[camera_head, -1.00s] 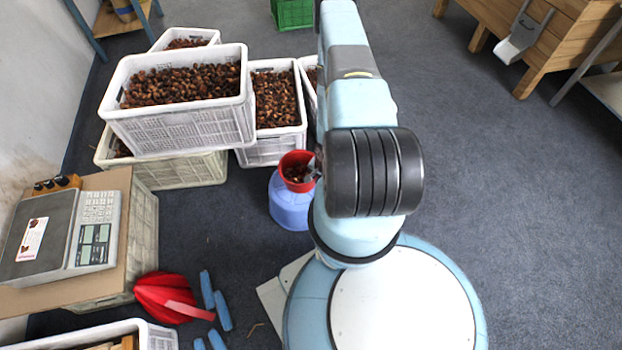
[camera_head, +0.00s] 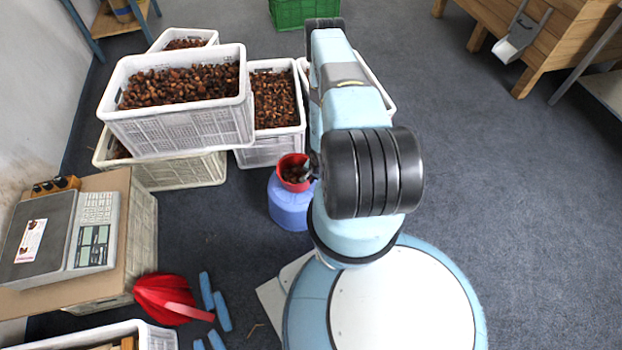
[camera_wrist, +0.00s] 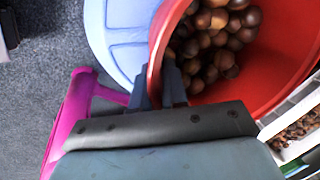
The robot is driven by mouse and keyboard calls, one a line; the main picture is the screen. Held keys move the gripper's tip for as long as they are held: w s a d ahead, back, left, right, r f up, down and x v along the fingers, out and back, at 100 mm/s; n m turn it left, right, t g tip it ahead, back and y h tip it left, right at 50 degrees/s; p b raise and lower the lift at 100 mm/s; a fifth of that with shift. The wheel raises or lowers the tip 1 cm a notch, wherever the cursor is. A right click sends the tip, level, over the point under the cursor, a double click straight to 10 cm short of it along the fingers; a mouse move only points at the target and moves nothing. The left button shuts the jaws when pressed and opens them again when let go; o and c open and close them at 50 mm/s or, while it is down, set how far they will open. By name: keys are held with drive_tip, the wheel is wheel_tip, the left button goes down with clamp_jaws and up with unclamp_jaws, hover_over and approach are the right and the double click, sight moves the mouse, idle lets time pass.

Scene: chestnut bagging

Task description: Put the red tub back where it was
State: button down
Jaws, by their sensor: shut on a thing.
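The red tub (camera_head: 293,163) holds brown chestnuts and shows over the blue lidded container (camera_head: 290,208) in the head view. In the wrist view the red tub (camera_wrist: 284,62) fills the upper right, with chestnuts (camera_wrist: 212,38) inside. My gripper (camera_wrist: 162,88) is shut on the tub's rim at its near left side. In the head view my gripper (camera_head: 312,170) is at the tub's right side, mostly hidden by my arm. The container's pale blue top (camera_wrist: 122,40) shows beneath the tub; I cannot tell whether they touch.
White crates of chestnuts (camera_head: 180,128) are stacked behind and left of the tub. A scale (camera_head: 62,235) stands on a crate at left. A red bag-like object (camera_head: 165,298) and blue pieces (camera_head: 222,311) lie on the floor. A magenta object (camera_wrist: 72,118) shows beside my gripper. Floor at right is open.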

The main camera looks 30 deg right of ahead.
drive_tip(key=c, duration=1.2)
unclamp_jaws()
drive_tip(key=shift+o, duration=0.2)
